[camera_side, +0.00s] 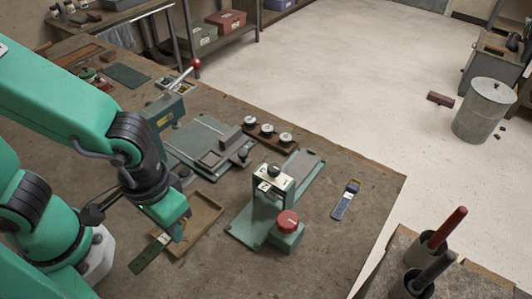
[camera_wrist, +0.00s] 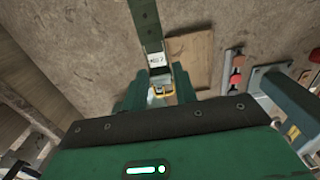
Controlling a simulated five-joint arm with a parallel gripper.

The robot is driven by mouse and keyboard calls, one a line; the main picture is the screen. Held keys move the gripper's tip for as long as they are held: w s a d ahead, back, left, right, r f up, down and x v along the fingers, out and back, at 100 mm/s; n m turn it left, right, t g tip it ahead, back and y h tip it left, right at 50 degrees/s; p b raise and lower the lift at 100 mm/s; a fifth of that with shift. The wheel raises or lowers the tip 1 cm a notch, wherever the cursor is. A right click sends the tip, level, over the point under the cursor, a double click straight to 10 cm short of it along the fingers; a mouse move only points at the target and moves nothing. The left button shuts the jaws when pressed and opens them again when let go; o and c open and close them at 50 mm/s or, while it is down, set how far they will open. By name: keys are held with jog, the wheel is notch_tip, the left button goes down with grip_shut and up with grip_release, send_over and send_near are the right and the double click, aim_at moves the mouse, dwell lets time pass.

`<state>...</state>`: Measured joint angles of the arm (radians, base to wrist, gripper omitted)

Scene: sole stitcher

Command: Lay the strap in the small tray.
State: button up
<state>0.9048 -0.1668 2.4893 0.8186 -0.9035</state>
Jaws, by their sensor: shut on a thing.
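My gripper (camera_side: 178,232) is shut on a dark green strap (camera_side: 149,254). In the wrist view the strap (camera_wrist: 147,22) runs straight out from between the fingers (camera_wrist: 160,92), with a white label near them and a yellow-edged buckle between them. The small tray (camera_side: 207,214) is a shallow brown tray under and to the right of my gripper in the side view; it also shows in the wrist view (camera_wrist: 192,55). The strap's free end reaches left, beyond the tray's edge. I cannot tell whether the strap touches the tray or bench.
A green-based press with a red knob (camera_side: 288,221) stands right of the tray. A blue strap (camera_side: 346,199) lies beyond it. A grey-green plate fixture (camera_side: 205,145) with a red-balled lever is behind the tray. A rack of spools (camera_side: 268,131) sits farther right.

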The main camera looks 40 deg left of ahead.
send_over(197, 214)
notch_tip(197, 214, down, 7)
jog(key=shift+a+r, duration=0.1)
jog(key=shift+r, duration=0.05)
dwell(0.4)
jog(key=shift+f, duration=2)
jog(key=shift+f, duration=0.1)
jog(key=o, duration=1.1)
jog(key=shift+c, duration=0.2)
notch_tip(197, 214, up, 12)
